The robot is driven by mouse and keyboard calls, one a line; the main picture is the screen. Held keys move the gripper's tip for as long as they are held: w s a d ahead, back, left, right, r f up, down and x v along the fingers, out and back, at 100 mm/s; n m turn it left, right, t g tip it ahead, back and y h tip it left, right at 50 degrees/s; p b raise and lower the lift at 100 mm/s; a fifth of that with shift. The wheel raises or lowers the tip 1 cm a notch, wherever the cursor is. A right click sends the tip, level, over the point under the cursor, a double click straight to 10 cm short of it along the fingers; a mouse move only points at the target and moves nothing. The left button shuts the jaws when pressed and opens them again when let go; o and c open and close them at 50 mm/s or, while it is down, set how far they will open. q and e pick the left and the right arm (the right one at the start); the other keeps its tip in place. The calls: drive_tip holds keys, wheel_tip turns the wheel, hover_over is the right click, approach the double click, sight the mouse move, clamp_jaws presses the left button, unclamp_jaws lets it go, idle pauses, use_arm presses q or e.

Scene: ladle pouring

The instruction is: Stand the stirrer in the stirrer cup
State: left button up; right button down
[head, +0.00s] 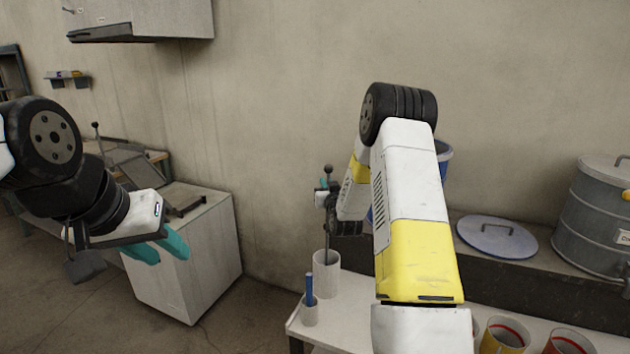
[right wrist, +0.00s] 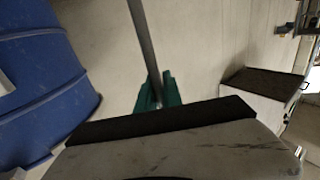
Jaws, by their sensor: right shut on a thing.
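The stirrer (head: 328,232) is a thin grey rod with a dark knob on top, held upright in the head view. My right gripper (head: 322,194) is shut on its upper part. In the right wrist view the rod (right wrist: 143,38) runs between the teal fingers (right wrist: 159,92). A tall white cup (head: 326,277), which looks like the stirrer cup, stands on the white table's left end. The rod's lower part reaches its mouth and seems to go inside; the tip is hidden. My left gripper (head: 157,248) is open and empty, far to the left.
Cups with red bands (head: 505,335), a round lid (head: 496,236) and a metal drum (head: 590,215) are at right. A blue container (right wrist: 45,80) is close in the right wrist view.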

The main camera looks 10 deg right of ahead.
idle(0.3)
drive_tip(key=c, duration=1.4)
unclamp_jaws()
drive_tip(key=s, duration=0.7)
drive_tip(key=shift+s, duration=0.4)
drive_tip(key=shift+s+a+f, duration=0.1)
